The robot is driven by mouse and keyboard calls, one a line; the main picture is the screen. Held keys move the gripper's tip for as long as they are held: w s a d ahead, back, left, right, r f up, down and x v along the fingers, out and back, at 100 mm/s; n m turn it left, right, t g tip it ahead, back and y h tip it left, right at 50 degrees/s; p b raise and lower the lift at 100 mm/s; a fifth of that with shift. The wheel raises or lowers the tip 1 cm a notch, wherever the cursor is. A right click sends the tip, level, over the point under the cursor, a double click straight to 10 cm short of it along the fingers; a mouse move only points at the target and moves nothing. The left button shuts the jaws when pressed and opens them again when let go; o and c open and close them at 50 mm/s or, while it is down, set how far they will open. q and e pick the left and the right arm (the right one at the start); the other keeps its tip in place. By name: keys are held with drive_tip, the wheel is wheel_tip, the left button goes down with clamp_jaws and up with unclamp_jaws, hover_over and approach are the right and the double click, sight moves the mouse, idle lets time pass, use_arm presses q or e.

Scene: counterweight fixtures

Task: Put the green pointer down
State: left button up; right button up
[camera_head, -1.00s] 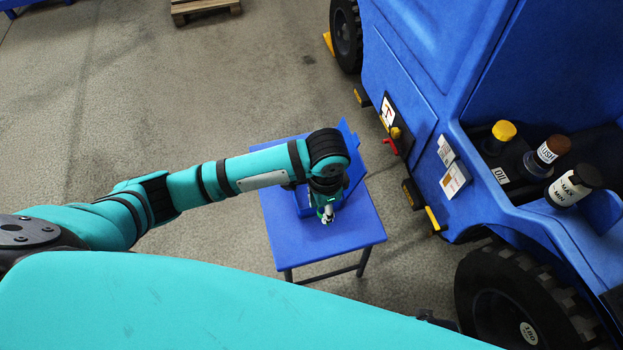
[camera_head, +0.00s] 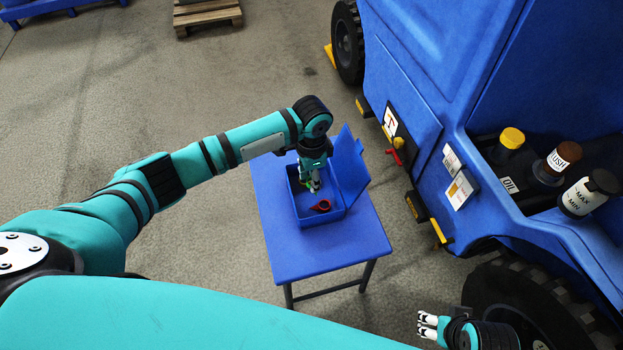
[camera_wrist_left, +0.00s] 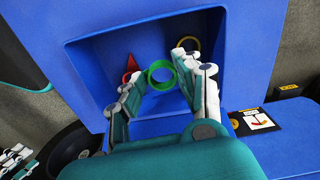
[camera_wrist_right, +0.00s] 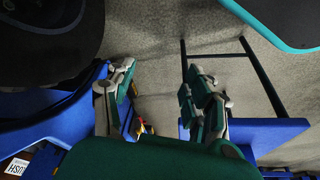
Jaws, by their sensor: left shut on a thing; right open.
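The green pointer (camera_wrist_left: 160,73), with a ring-shaped end, is between the fingertips of my left gripper (camera_wrist_left: 160,82). My left gripper (camera_head: 314,187) is shut on it, over the open blue box (camera_head: 338,216). Fingers partly hide the pointer in the head view; I cannot tell whether it touches the box floor. A red pointer (camera_head: 321,206) lies inside the box, also seen in the left wrist view (camera_wrist_left: 131,65). A yellow ring (camera_wrist_left: 189,43) is in the box's far corner. My right gripper (camera_head: 428,325) is open and empty, away from the box.
The box stands on a small blue table (camera_head: 340,250) with its lid (camera_head: 350,168) raised at the right. The table's front part is clear. A blue vehicle (camera_head: 440,70) with a red-handled switch (camera_head: 394,157) and capped bottles (camera_head: 587,192) stands at the right.

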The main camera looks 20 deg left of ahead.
use_arm(q)
drive_tip(key=shift+f, duration=0.1)
use_arm(e)
drive_tip(key=shift+r, duration=0.1)
use_arm(q)
drive_tip(key=shift+f, duration=0.5)
use_arm(e)
drive_tip(key=shift+f, duration=0.35)
use_arm(q)
drive_tip(key=o, duration=0.8)
drive_tip(key=shift+o, duration=0.2)
use_arm(e)
drive_tip(key=shift+f, duration=0.15)
